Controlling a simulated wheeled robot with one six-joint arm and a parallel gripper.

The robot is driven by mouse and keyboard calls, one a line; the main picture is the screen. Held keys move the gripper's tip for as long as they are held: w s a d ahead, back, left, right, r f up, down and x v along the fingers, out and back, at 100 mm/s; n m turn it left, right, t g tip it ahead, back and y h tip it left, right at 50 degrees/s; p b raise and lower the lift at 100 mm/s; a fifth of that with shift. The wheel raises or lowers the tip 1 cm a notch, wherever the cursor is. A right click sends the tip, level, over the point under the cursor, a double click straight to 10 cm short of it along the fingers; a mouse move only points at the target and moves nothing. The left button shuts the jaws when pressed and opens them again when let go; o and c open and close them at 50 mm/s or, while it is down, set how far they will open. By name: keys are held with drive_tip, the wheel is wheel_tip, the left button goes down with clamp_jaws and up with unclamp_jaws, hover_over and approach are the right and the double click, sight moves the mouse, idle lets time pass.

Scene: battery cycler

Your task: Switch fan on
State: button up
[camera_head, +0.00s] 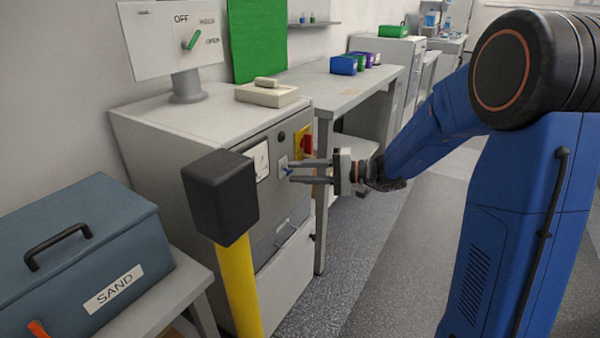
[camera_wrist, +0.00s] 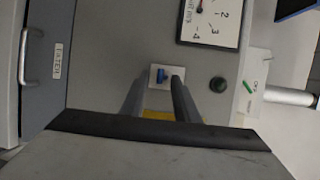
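A small blue switch on a pale square plate is on the grey cabinet's front; it shows between my fingers in the wrist view (camera_wrist: 160,76). In the head view the plate (camera_head: 283,163) is partly hidden by my fingertips. No label naming it as the fan's switch is readable. My gripper (camera_head: 289,171) points at this plate from the right. Its two fingers are apart, one on each side of the blue switch in the wrist view (camera_wrist: 157,88). I cannot tell whether they touch it.
The cabinet (camera_head: 150,125) also carries a white dial (camera_head: 260,160), a black knob (camera_wrist: 218,84) and a red-on-yellow switch (camera_head: 307,144). A sign with a green lever (camera_head: 191,40) stands on top. A black-topped yellow post (camera_head: 220,195) and a blue SAND box (camera_head: 75,255) are at left.

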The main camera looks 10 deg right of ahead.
sight(287, 170)
clamp_jaws()
drive_tip(key=shift+r, duration=0.1)
drive_tip(key=shift+r+m+g+h, duration=0.4)
drive_tip(key=shift+r+g+h, duration=0.25)
drive_tip(key=shift+h, duration=0.55)
drive_tip(key=shift+a+r+m+g+h, duration=0.15)
drive_tip(key=shift+r+m+g+h, duration=0.3)
drive_tip(key=shift+h, duration=0.65)
drive_tip(key=shift+w+a+r+m+g+h, duration=0.25)
drive_tip(key=shift+g+h, duration=0.25)
drive_tip(key=shift+h, duration=0.25)
drive_tip(key=shift+w+a+r+m+g+h, duration=0.1)
drive_tip(key=shift+r+g+h, duration=0.2)
drive_tip(key=shift+g+h, duration=0.35)
drive_tip(key=shift+w+a+r+m+g+h, duration=0.1)
drive_tip(key=shift+r+m+g+h, duration=0.2)
drive_tip(key=shift+h, duration=0.6)
unclamp_jaws()
